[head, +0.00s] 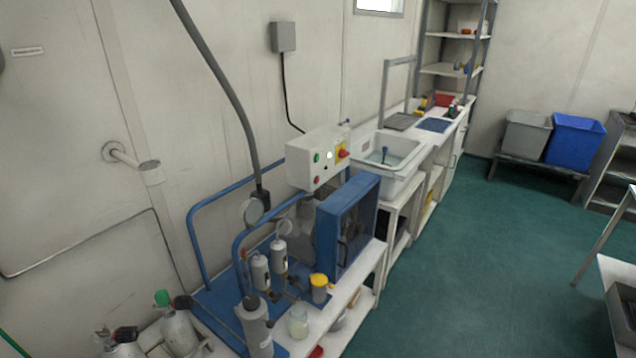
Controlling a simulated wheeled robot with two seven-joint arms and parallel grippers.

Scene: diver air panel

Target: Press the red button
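A white control box (308,160) stands above the blue-framed compressor, in the middle of the head view. Its front carries a small green button (317,157) with a small red button (317,180) below it. To the right are a pale round lamp (330,155) and a larger red knob on a yellow plate (342,152). Neither of my grippers is in view, and nothing touches the box.
The blue compressor frame (198,262) and a blue fan housing (350,215) stand below the box. Gas cylinders (178,330) are at the lower left. A sink (388,160) and bench run behind. Green floor (450,270) is clear at right.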

